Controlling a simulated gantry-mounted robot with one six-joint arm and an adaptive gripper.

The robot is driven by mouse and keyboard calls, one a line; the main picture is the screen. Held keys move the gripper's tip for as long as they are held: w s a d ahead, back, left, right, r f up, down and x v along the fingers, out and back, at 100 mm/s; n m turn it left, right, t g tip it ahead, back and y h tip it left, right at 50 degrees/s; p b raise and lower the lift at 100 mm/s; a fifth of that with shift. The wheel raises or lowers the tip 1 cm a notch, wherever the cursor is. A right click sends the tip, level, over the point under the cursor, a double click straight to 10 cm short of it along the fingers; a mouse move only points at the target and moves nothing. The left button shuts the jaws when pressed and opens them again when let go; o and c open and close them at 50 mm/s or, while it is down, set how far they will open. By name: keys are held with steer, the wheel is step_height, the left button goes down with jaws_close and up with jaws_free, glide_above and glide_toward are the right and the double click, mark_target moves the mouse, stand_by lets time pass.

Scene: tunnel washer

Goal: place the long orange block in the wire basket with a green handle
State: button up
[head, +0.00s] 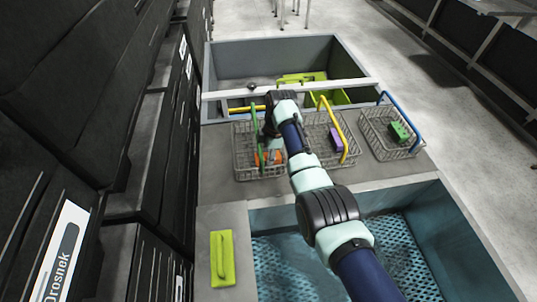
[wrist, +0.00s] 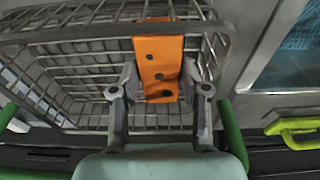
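The long orange block (wrist: 160,60) with dark holes lies inside the wire basket with the green handle (head: 240,160). In the head view the block (head: 277,157) shows in part beside my wrist. In the wrist view the green handle (wrist: 234,130) passes close to my gripper on the right, and the basket wires (wrist: 70,70) surround the block. My gripper (wrist: 158,85) is at the basket, with one finger on each side of the block's near end. Narrow gaps show between the fingers and the block, so it looks open. My arm hides part of the basket in the head view.
A basket with a yellow handle (head: 346,145) holds a purple block (head: 336,139). Farther right, a basket with a blue handle (head: 366,125) holds a green block (head: 400,131). A yellow-green handled object (head: 222,258) lies on the front ledge, beside the blue perforated tub (head: 285,270).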

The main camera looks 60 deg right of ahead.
steer(key=shift+s+a+f, duration=0.15)
steer(key=shift+f, duration=0.3)
step_height(320, 180, up, 14)
steer(key=s+d+p, duration=0.1)
steer(key=p, duration=0.3)
steer(key=shift+s+f, duration=0.2)
